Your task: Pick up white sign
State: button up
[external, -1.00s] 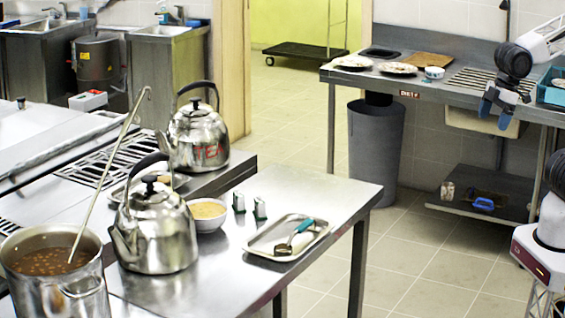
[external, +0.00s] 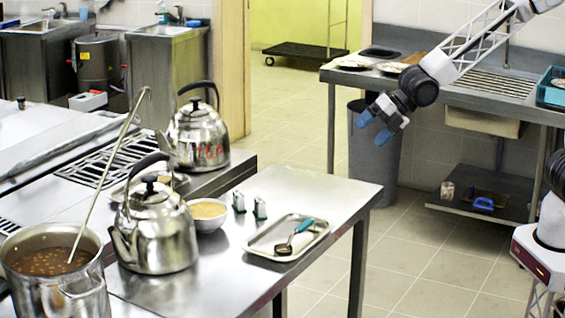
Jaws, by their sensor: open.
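I cannot clearly make out a white sign. Two small upright pale pieces with dark green sides, one on the left (external: 239,202) and one on the right (external: 260,208), stand on the steel table (external: 335,196) between a bowl and a tray; I cannot tell if either is a sign. My gripper (external: 373,128), with blue fingertips, is open and empty. It hangs in the air, in front of the grey bin in the picture, right of and higher than the small pieces, touching nothing.
A bowl (external: 207,215), a front kettle (external: 155,232), a TEA kettle (external: 197,135) and a stockpot (external: 55,285) stand left. The table's right part is clear. A grey bin (external: 391,165) stands behind.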

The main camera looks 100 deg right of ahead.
jog(key=w+d+f+n+t, duration=0.25)
jog(key=w+f+n, duration=0.5)
jog(key=w, duration=0.55)
jog(key=n+t+y, duration=0.2)
jog(key=n, duration=0.8)
send_near(260, 199)
jog(key=x, duration=0.2)
jog(key=shift+w+f+m, duration=0.15)
jog(key=shift+f+m, duration=0.1)
jog(key=shift+f, duration=0.15)
jog(key=shift+x, duration=1.25)
jog(key=shift+w, duration=0.15)
jog(key=shift+x, duration=2.5)
jog(key=shift+c, duration=0.3)
jog(key=c, duration=0.9)
